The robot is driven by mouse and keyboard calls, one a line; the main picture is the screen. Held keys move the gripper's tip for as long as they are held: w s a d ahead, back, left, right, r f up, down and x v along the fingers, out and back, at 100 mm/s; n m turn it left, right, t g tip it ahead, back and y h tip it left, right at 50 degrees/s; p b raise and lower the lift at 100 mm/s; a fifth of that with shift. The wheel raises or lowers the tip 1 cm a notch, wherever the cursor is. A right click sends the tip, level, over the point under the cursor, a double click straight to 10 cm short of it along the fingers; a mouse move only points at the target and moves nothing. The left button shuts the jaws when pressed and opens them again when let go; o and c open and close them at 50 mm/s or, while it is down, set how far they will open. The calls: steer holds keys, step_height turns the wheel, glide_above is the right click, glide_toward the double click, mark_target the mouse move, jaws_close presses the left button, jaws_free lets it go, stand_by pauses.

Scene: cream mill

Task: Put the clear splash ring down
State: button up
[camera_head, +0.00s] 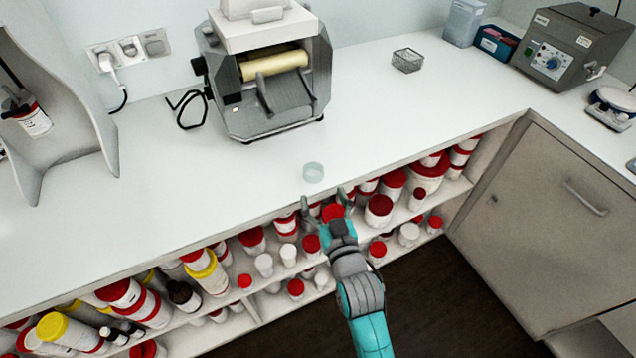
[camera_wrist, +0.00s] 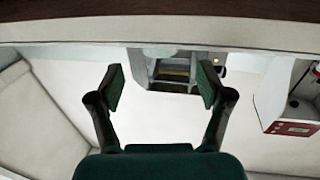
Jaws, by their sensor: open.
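The clear splash ring (camera_head: 314,172) is a small, pale, see-through ring. It rests on the white counter (camera_head: 400,130) near the front edge, in front of the mill. My gripper (camera_head: 325,199) is at the front edge of the counter, with its fingers spread and pointing toward the counter. The ring is just beyond the fingertips and apart from them. In the wrist view my gripper (camera_wrist: 160,80) is open, with nothing held between its two fingers. I cannot make out the ring clearly in that view.
The cream mill (camera_head: 265,80) stands behind the ring. A small clear dish (camera_head: 407,60) is to its right, and a grey control unit (camera_head: 570,45) stands at the back right. Shelves below the counter hold several red-lidded jars (camera_head: 380,208). The counter around the ring is clear.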

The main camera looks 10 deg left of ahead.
steer(key=shift+v, duration=1.75)
steer(key=s+d+f+m+h, duration=0.15)
steer(key=s+d+f, duration=0.25)
steer(key=s+d, duration=0.4)
steer(key=s+d+f+m+h, duration=0.1)
steer(key=s+d+f+h, duration=0.25)
steer(key=s+d, duration=0.55)
steer(key=s+d+r+m+h, duration=0.1)
steer(key=s+d+r, duration=0.1)
steer(key=s, duration=0.8)
steer(key=s+d+r+m+g+h, duration=0.1)
steer(key=s+d+r, duration=0.1)
steer(key=s, duration=0.9)
steer(key=shift+s+d, duration=0.3)
steer(key=shift+d, duration=0.05)
steer(key=shift+o, duration=0.7)
steer(key=shift+s+r+g, duration=0.2)
steer(key=shift+r+g, duration=0.05)
steer(key=shift+g, duration=0.05)
